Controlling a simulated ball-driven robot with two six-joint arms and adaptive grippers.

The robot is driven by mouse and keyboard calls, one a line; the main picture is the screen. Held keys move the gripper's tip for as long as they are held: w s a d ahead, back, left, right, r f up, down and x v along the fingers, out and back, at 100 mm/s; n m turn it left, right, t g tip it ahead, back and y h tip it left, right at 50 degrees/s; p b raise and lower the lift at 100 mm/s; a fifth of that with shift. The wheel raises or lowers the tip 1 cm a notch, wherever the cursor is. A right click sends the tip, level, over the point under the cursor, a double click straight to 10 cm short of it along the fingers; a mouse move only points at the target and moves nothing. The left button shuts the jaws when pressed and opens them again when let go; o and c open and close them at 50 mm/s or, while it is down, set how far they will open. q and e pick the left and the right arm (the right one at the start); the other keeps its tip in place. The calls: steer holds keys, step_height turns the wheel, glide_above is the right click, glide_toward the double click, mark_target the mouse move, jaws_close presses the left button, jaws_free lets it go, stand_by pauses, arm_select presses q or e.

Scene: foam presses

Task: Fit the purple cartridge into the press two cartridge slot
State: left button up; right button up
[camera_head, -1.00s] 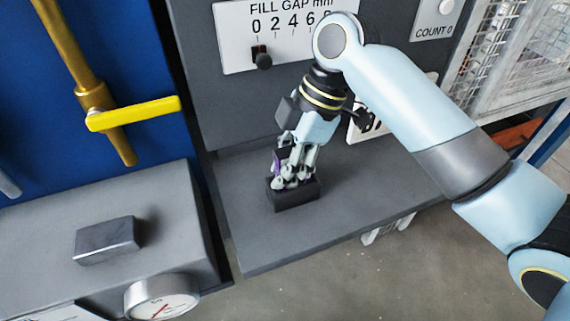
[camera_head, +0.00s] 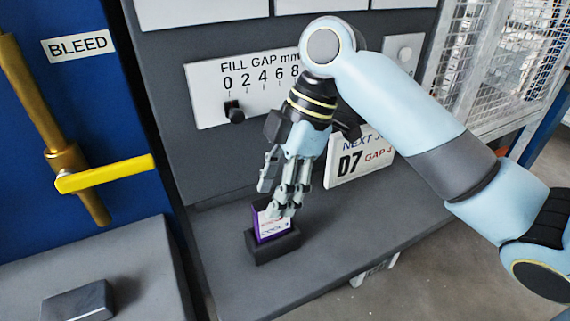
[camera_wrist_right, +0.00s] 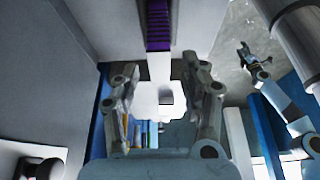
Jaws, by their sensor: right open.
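The purple cartridge (camera_head: 272,230), with a white label, stands upright in a dark block with a slot (camera_head: 273,248) on the grey press shelf. Its lower end is hidden inside the block. In the right wrist view, the purple cartridge (camera_wrist_right: 158,25) shows at the top, beyond the spread fingers of my right gripper (camera_wrist_right: 162,95).
A fill gap scale (camera_head: 240,90) with a dark knob is on the press face above. A "D7" card (camera_head: 358,160) stands behind the gripper. A yellow lever (camera_head: 105,173) and a dark block (camera_head: 78,302) are at the left. The shelf right of the slot is clear.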

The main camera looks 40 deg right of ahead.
steer(key=v, duration=0.6)
steer(key=shift+s+f, duration=0.1)
stand_by(0.4)
